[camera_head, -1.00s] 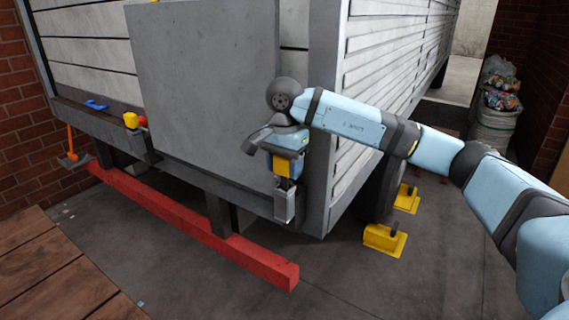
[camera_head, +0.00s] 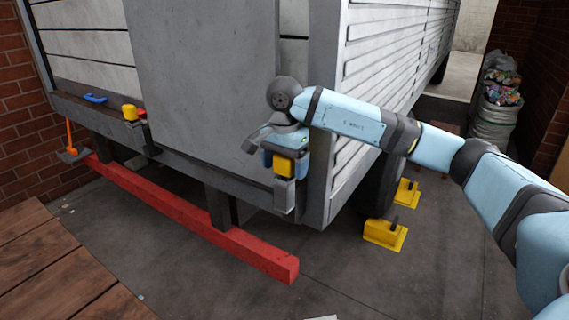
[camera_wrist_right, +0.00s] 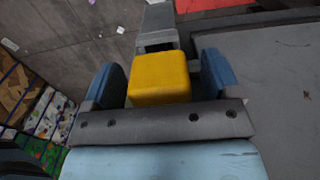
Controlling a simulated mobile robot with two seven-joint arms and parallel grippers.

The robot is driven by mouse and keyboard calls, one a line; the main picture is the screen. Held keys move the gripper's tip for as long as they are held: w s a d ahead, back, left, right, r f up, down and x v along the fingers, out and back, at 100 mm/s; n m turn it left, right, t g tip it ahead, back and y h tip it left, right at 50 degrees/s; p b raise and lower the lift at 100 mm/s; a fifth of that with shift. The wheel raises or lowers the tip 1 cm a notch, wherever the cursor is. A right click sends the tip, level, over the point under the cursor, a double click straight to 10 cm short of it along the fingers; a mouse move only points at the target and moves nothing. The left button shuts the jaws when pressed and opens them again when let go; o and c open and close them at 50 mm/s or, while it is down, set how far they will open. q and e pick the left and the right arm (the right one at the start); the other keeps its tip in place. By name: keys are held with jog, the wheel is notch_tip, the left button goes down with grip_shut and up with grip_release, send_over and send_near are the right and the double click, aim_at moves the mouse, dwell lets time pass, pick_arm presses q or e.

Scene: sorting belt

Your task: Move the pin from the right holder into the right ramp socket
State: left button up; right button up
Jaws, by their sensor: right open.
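The pin's yellow block head (camera_head: 284,166) sits just above a grey socket (camera_head: 284,196) at the lower right corner of the big grey ramp panel (camera_head: 205,85). Little or no shaft shows between head and socket, so the pin looks seated upright in it. My right gripper (camera_head: 286,162) is open around the head. In the right wrist view the yellow head (camera_wrist_right: 159,78) stands between the two blue fingers, with a gap on each side, and the grey socket (camera_wrist_right: 157,40) lies beyond it. The right holder cannot be made out separately. My left gripper is not in view.
Another yellow-headed pin (camera_head: 130,113) with a red knob beside it is at the panel's lower left. A red beam (camera_head: 200,222) runs below. Yellow wheel chocks (camera_head: 384,235) stand by the wheel. A blue handle (camera_head: 95,98) lies on the left ledge.

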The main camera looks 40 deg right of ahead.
jog(key=shift+f, duration=0.2)
jog(key=shift+r, duration=0.45)
pick_arm(q)
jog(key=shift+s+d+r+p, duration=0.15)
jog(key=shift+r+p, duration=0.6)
jog(key=shift+p, duration=0.1)
pick_arm(e)
notch_tip(320, 180, up, 13)
jog(key=shift+r, duration=0.2)
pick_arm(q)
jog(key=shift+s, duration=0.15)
pick_arm(e)
jog(key=shift+s, duration=0.1)
